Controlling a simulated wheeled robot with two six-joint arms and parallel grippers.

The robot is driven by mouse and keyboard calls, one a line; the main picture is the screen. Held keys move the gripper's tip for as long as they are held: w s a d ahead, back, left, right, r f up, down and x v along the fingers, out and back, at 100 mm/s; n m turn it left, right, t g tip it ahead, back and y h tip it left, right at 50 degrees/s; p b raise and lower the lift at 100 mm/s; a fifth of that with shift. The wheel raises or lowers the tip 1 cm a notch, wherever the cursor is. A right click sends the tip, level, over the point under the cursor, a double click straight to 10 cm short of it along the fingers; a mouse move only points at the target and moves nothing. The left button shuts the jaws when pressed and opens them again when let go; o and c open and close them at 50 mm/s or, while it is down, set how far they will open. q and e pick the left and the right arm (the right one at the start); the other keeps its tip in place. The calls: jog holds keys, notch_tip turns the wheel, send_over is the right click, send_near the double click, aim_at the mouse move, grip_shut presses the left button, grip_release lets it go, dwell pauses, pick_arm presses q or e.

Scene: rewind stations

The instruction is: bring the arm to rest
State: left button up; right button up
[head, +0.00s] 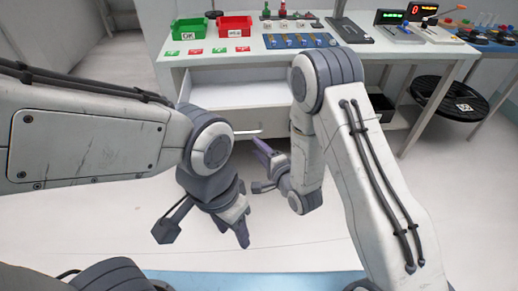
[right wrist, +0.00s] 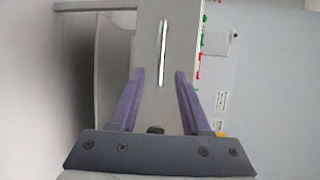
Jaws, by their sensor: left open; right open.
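My left gripper (head: 241,222) hangs low over the floor in front of the workbench, pointing downward. It is open and I see nothing in it. My right gripper (head: 263,158) is just in front of the open drawer (head: 230,92), partly hidden by my right arm. In the right wrist view its two purple fingers (right wrist: 159,78) are apart and empty.
A round black stool (head: 450,97) stands at right. Floor at left is clear.

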dwell(0.3)
jog(key=s+d+r+n+g+h, duration=0.1)
jog(key=s+r+n+g+h, duration=0.1)
jog(key=s+r+n+g, duration=0.45)
jog(key=s+d+r+n+g+h, duration=0.1)
jog(key=s+d+n+g+h, duration=0.15)
jog(key=s+n, duration=0.8)
jog(key=s+d+r+n+g+h, duration=0.1)
jog(key=s+r+n+g+h, duration=0.25)
jog(key=s, duration=0.95)
notch_tip(320, 180, up, 18)
jog(key=g+y+p, duration=0.1)
jog(key=p, duration=1.6)
jog(key=shift+s+d+r+p, duration=0.15)
jog(key=shift+s+r+p, duration=0.1)
jog(key=shift+s+p, duration=0.15)
jog(key=shift+g, duration=0.25)
